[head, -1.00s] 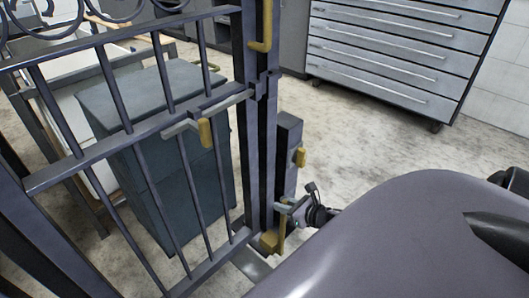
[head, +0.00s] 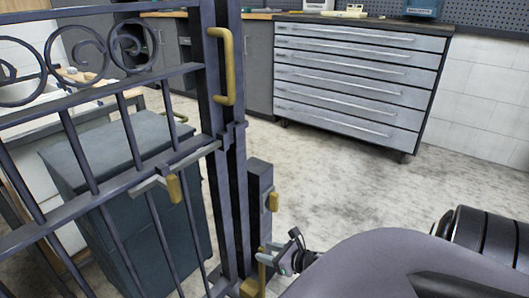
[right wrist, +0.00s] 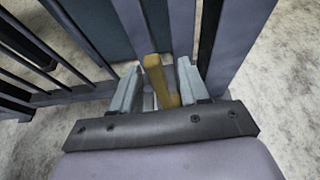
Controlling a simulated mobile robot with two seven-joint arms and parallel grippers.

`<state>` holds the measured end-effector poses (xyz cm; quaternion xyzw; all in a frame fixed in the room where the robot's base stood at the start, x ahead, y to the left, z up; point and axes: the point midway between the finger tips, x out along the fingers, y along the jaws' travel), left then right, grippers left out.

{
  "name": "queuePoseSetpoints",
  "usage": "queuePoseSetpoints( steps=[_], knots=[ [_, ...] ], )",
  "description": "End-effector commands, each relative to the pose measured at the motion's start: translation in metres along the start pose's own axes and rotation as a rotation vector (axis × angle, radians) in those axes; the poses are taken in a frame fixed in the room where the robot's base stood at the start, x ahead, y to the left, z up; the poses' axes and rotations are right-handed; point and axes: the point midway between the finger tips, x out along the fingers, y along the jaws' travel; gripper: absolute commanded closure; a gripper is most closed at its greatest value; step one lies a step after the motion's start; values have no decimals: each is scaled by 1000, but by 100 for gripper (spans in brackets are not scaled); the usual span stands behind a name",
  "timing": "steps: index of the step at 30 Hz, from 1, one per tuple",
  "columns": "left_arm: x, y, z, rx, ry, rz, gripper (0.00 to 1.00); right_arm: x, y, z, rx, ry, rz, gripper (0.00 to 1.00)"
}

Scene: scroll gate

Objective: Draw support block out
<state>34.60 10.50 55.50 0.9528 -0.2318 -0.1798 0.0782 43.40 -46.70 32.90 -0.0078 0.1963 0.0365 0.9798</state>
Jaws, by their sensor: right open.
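A dark metal gate (head: 118,168) with bars and scrollwork stands at the left of the head view. A yellow upright handle (head: 262,270) is low at the foot of its post; it may belong to the support block, whose body I cannot make out clearly. My right gripper (head: 272,258) is at this handle. In the right wrist view, the open fingers of my right gripper (right wrist: 158,82) stand on either side of the yellow handle (right wrist: 156,78), with gaps visible beside it. My left gripper is not in view.
A short dark post (head: 260,180) with a yellow grip (head: 273,201) stands beside the gate post. A yellow latch handle (head: 173,187) hangs on the gate bar. A dark cabinet (head: 125,145) is behind the bars. A grey drawer chest (head: 355,80) stands behind; floor before it is clear.

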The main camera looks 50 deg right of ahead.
Motion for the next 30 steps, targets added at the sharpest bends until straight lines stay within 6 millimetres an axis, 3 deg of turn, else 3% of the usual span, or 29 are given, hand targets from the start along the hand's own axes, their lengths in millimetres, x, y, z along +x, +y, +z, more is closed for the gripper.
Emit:
queuePoseSetpoints(
  steps=[6, 12, 30],
  knots=[
    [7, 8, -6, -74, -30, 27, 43, -34, -1, 1, 0, 3, -2, 55],
    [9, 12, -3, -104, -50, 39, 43, -50, -1, 0, 0, 3, -3, 55],
    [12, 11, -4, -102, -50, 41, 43, -52, -2, -1, 0, 2, -3, 55]
  ],
)
